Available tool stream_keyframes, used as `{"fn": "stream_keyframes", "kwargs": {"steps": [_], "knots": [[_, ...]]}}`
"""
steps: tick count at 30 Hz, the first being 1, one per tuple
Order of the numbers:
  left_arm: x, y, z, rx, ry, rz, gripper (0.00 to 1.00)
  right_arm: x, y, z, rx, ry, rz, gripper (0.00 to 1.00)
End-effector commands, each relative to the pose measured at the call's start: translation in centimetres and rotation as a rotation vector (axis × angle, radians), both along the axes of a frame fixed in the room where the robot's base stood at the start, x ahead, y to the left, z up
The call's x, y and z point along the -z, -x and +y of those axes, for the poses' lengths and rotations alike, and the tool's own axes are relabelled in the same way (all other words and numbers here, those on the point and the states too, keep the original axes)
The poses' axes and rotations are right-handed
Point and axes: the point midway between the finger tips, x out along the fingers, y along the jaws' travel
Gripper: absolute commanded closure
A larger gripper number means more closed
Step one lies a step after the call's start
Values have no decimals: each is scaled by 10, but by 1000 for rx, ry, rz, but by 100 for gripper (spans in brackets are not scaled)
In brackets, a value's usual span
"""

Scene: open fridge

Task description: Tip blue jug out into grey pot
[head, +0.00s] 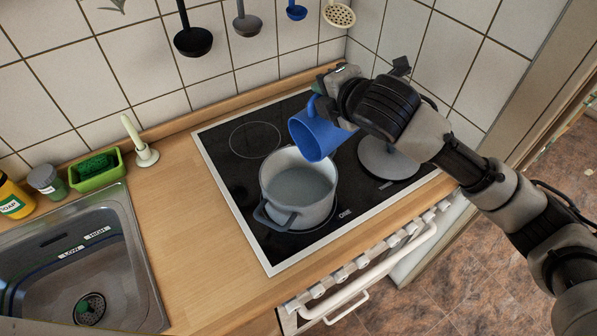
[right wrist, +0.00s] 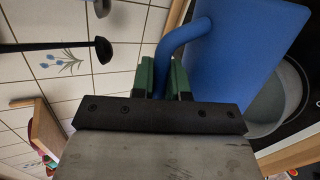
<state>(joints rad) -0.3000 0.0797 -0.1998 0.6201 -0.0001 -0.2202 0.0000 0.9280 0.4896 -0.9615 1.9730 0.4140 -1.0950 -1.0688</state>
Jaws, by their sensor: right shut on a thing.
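The blue jug (head: 318,133) is tilted over the right rear side of the grey pot (head: 290,215), its mouth turned down to the left. The pot stands on the black cooktop, and its inside looks greyish; I cannot tell whether that is liquid. My right gripper (head: 330,97) is shut on the jug's handle. In the right wrist view the green fingers of my right gripper (right wrist: 163,80) clasp the blue handle (right wrist: 172,50), with the jug's body (right wrist: 235,60) to the right and the pot (right wrist: 290,95) partly hidden behind it. My left gripper is out of view.
Ladles (head: 194,42) hang on the tiled wall behind. A sink (head: 75,265), a green sponge holder (head: 97,172) and bottles stand at the left. The wooden counter (head: 178,215) between is clear.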

Motion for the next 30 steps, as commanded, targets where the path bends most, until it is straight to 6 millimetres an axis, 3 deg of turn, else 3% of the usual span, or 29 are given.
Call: {"fn": "stream_keyframes", "kwargs": {"steps": [8,18,30], "knots": [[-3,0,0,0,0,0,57,-2,-1,-1,0,-7,6,100],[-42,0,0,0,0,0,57,-4,-25,-27,3,-174,161,100],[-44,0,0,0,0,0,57,1,-29,-32,1,-207,189,100]]}}
